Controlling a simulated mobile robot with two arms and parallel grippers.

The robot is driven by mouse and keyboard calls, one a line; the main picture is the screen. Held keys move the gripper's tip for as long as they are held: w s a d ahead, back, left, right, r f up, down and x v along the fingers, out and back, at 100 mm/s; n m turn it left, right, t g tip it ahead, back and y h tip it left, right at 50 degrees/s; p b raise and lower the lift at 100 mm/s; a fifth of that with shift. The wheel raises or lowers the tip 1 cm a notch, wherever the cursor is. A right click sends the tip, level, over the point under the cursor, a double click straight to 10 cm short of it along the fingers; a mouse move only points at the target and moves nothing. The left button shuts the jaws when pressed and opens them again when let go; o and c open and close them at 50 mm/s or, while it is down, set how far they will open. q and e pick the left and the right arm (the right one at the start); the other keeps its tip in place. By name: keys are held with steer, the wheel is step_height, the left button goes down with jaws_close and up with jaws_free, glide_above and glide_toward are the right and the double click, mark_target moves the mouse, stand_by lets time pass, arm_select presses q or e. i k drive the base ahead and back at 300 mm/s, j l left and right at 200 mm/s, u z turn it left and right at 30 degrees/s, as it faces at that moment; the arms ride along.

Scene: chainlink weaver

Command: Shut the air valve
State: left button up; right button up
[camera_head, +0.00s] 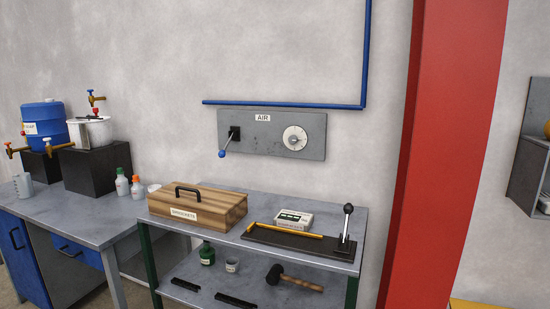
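A grey panel labelled AIR (272,134) is fixed to the wall above the workbench. On its left side is the air valve lever (226,145), a dark mount with a thin handle ending in a blue knob. The handle slants down and to the left. On the panel's right side is a round white dial gauge (294,138); its reading is too small to tell. A blue pipe (285,104) runs along the wall above the panel and turns up at the right. Neither of my grippers shows in the head view.
A grey bench (220,229) below holds a wooden box (198,205) with a black handle, a white carton (293,219) and an upright lever tool (346,225). A red column (440,150) stands at the right. Another bench (95,220) with containers is at the left.

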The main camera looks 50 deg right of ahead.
mark_target(222, 154)
steer(key=z, duration=1.3)
